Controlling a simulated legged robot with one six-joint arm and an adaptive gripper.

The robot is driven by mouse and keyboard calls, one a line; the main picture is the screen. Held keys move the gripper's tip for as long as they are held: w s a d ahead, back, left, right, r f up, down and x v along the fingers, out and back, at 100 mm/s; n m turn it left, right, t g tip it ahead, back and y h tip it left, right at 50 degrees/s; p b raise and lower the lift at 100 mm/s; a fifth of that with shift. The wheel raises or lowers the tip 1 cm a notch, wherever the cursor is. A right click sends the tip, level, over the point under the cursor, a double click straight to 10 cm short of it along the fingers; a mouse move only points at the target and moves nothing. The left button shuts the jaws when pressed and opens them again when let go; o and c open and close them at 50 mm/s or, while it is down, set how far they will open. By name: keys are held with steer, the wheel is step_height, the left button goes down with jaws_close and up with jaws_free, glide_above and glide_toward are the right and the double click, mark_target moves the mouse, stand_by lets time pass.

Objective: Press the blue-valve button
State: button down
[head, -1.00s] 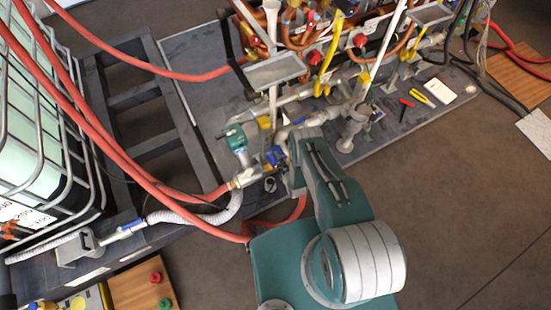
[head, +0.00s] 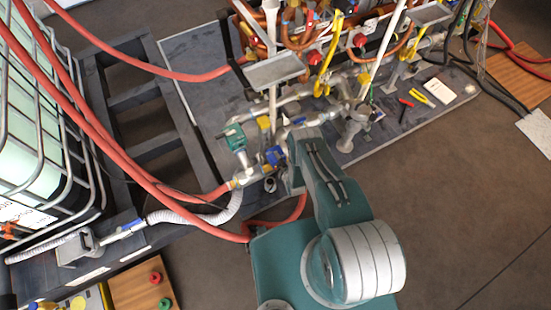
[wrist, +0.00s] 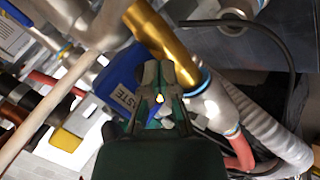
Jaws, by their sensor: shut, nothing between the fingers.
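A blue valve part (head: 274,155) sits on the pipe just left of the end of my arm in the head view. My gripper's dark fingers are together with nothing held, close under a brass-coloured pipe (wrist: 165,45). I cannot tell whether they touch the blue part or the pipe. No separate button can be made out. In the head view my arm hides the gripper.
A green valve (head: 235,137) stands left of the blue one. Red hoses (head: 105,140) and a white corrugated hose (head: 210,213) run to the left. Copper and grey pipework crowds the platform behind. A caged tank (head: 40,130) stands at far left. Open floor (head: 460,200) lies to the right.

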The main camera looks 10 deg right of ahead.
steer(key=shift+w+a+r, duration=0.15)
steer(key=shift+w+r, duration=0.05)
steer(key=shift+w, duration=0.3)
steer(key=shift+w+a+r, duration=0.15)
steer(key=shift+w, duration=0.3)
steer(key=shift+d, duration=0.15)
steer(key=shift+d+r, duration=0.1)
steer(key=shift+r, duration=0.15)
stand_by(0.3)
steer(key=s+d, duration=0.2)
steer(key=s, duration=0.4)
steer(key=shift+s+f, duration=0.2)
steer(key=shift+s, duration=0.15)
steer(key=shift+s, duration=0.1)
stand_by(0.4)
